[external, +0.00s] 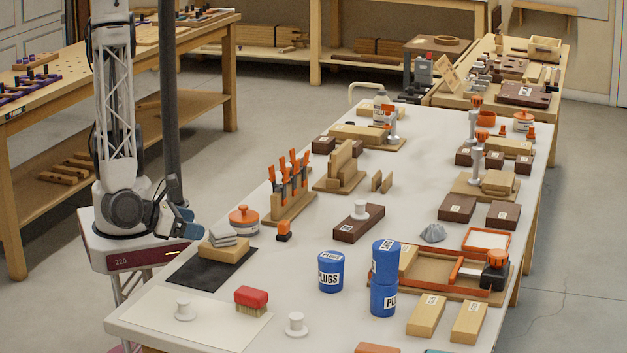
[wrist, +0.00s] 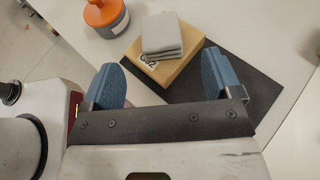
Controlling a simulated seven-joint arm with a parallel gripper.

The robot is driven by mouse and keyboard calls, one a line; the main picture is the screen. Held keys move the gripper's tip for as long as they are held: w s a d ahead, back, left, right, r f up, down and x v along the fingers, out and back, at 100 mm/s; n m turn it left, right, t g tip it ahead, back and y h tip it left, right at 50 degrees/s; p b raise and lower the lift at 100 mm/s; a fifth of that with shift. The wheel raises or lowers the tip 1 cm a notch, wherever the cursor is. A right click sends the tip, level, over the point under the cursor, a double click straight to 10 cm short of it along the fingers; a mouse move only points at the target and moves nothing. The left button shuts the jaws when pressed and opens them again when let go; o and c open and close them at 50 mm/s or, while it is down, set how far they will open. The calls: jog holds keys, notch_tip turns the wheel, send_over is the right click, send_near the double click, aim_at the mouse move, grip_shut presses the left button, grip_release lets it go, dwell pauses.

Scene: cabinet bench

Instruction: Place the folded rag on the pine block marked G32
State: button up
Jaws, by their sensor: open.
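The folded grey rag (external: 222,237) lies on top of the pine block (external: 224,252), which sits on a dark mat near the bench's left edge. In the wrist view the rag (wrist: 162,35) rests flat on the block (wrist: 180,74), whose visible marking reads G32. My gripper (external: 188,222) is just left of the rag and block in the external view. In the wrist view my gripper (wrist: 162,68) has its blue fingers wide apart with nothing between them, and the rag is beyond the fingertips, apart from them.
An orange-lidded grey jar (external: 244,219) stands close behind the block. The dark mat (external: 193,272) has bare room around the block. A red brush (external: 251,299), blue plugs tubs (external: 331,272) and a rack of orange clamps (external: 291,205) stand further along the bench.

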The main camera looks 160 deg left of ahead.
jog(key=shift+v, duration=2.85)
jog(key=s+d+r+n+t+h, duration=0.1)
jog(key=s+r+n+h, duration=0.3)
jog(key=r, duration=0.4)
jog(key=s+d+r+n+h, duration=0.2)
jog(key=s+r+n+h, duration=0.3)
jog(key=r+n, duration=0.3)
jog(key=s+d+r+n+t+h, duration=0.1)
jog(key=s+r+n+h, duration=0.3)
jog(key=r, duration=0.4)
jog(key=shift+s+d+n+t+h, duration=0.3)
jog(key=shift+s+d+n, duration=0.15)
jog(key=shift+s+n, duration=0.55)
